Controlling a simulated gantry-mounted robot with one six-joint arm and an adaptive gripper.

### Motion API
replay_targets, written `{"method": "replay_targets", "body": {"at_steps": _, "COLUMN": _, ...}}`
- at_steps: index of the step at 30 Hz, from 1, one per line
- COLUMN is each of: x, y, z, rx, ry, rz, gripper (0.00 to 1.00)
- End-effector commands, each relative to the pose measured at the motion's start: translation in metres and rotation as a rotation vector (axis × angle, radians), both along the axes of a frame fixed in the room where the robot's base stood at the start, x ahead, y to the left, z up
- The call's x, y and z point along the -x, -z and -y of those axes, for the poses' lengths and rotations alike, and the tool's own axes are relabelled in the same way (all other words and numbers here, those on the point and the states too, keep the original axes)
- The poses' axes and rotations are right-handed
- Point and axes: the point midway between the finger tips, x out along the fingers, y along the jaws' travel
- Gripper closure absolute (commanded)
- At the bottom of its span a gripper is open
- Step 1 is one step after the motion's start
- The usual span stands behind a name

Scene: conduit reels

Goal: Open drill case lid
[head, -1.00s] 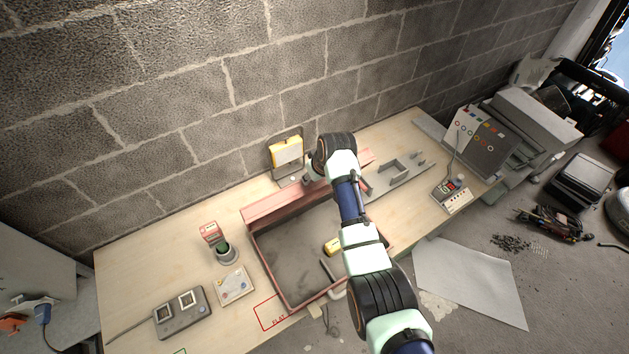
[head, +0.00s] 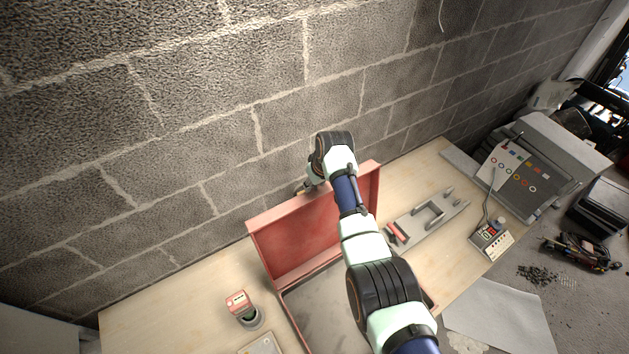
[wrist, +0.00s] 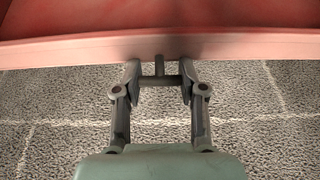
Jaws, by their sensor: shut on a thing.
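The red drill case stands on the bench with its lid (head: 300,240) raised steeply from the grey-floored base (head: 320,305). My gripper (head: 307,187) is at the lid's upper edge, partly hidden by my wrist. In the wrist view the lid's red edge (wrist: 70,51) crosses the top. There my gripper (wrist: 160,78) has its two fingers at either end of a short grey handle (wrist: 160,70) at that edge and is shut on it. My arm hides part of the case's right side.
A block wall (head: 200,130) rises close behind the lid. A grey holder tray (head: 430,215) lies right of the case, with a keypad device (head: 490,238) farther right. A small red-topped tool (head: 240,305) stands left. The left bench surface (head: 170,305) is largely clear.

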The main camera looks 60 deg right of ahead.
Motion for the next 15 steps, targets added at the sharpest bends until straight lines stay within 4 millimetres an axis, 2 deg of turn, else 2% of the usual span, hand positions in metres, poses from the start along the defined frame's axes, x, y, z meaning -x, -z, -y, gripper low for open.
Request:
{"method": "replay_targets", "body": {"at_steps": 13, "x": 0.0009, "y": 0.0032, "z": -0.0005, "rx": -0.002, "ry": 0.001, "rz": -0.002, "gripper": 1.00}}
{"method": "replay_targets", "body": {"at_steps": 14, "x": 0.0010, "y": 0.0032, "z": -0.0005, "rx": -0.002, "ry": 0.001, "rz": -0.002, "gripper": 0.56}}
{"method": "replay_targets", "body": {"at_steps": 15, "x": 0.0010, "y": 0.0033, "z": -0.0007, "rx": -0.002, "ry": 0.001, "rz": -0.002, "gripper": 0.50}}
